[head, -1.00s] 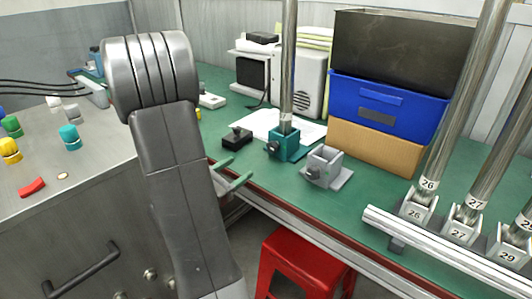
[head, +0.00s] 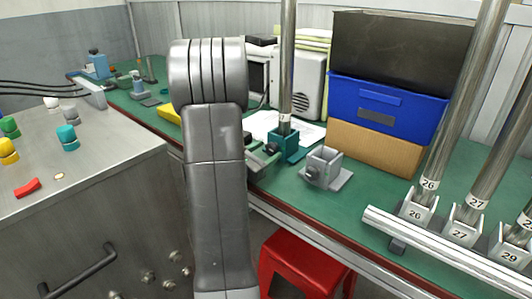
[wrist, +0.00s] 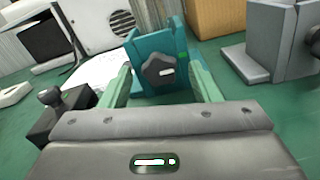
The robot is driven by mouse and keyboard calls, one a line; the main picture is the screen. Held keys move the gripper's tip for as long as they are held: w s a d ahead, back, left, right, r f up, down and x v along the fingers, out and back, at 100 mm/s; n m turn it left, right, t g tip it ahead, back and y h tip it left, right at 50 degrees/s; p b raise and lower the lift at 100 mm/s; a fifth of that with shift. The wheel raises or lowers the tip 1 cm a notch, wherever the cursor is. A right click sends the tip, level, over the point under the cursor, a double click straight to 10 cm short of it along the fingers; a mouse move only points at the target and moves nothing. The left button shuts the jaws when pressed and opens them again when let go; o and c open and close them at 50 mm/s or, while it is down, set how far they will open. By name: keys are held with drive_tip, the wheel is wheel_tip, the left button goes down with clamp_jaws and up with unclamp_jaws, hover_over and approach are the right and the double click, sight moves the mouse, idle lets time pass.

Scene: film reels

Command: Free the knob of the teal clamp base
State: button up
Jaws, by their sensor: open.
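The teal clamp base (head: 298,150) stands on the green bench with a tall metal pole (head: 287,60) upright in it. In the wrist view the teal clamp base (wrist: 176,48) is straight ahead, its dark faceted knob (wrist: 158,72) facing me. My gripper (wrist: 162,74) is open, its pale green fingers on either side of the knob with gaps showing. In the head view my gripper (head: 265,158) is just in front of the clamp base, partly hidden by my arm.
A grey clamp base (head: 325,170) stands close on the right; it also shows in the wrist view (wrist: 262,62). A small black block with a knob (wrist: 62,112) is close on the left. Stacked boxes (head: 385,100) stand behind. A red stool (head: 300,262) is below the bench edge.

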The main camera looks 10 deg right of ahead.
drive_tip(key=shift+w+d, duration=0.15)
drive_tip(key=shift+d, duration=0.05)
drive_tip(key=c, duration=1)
drive_tip(key=n+p, duration=0.1)
drive_tip(key=n, duration=0.2)
drive_tip(key=shift+r, duration=0.1)
drive_tip(key=shift+n+p, duration=1.25)
drive_tip(key=shift+n, duration=1.05)
